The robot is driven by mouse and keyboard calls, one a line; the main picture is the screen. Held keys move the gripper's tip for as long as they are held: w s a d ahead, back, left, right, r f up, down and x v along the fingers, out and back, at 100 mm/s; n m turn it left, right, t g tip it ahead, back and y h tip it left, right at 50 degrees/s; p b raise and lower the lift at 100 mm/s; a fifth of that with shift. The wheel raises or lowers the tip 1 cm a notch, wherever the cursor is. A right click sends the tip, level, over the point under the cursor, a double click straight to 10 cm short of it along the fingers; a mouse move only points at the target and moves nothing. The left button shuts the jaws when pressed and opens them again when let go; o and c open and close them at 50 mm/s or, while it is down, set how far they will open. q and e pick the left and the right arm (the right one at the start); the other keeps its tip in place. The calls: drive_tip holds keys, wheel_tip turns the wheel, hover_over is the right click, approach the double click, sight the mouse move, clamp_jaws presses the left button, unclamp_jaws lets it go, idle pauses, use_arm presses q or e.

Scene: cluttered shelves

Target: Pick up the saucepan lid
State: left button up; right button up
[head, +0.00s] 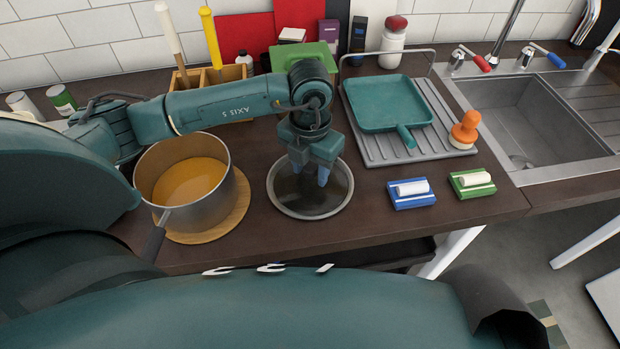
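The saucepan lid (331,205) lies flat on the dark counter, a round disc with a pale metal rim and a dark, see-through middle. My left gripper (309,174) points down over the lid's middle, its two fingers spread apart with a gap between them. No knob can be made out on the lid; the gripper covers part of its far half. I cannot tell whether the fingertips touch the lid. The saucepan (213,203) stands just left of the lid, filled with orange liquid, its dark handle toward me. My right gripper is not in view.
The saucepan rests on a round wooden board (240,215). Right of the lid are a blue sponge holder (411,200), a green one (472,189), a grey drying rack (378,150) with a teal pan (388,102), an orange brush (464,131) and the sink (530,125). The counter's front edge is close.

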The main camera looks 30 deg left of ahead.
use_arm(q)
drive_tip(key=shift+s+f, duration=0.15)
drive_tip(key=shift+f, duration=0.05)
clamp_jaws()
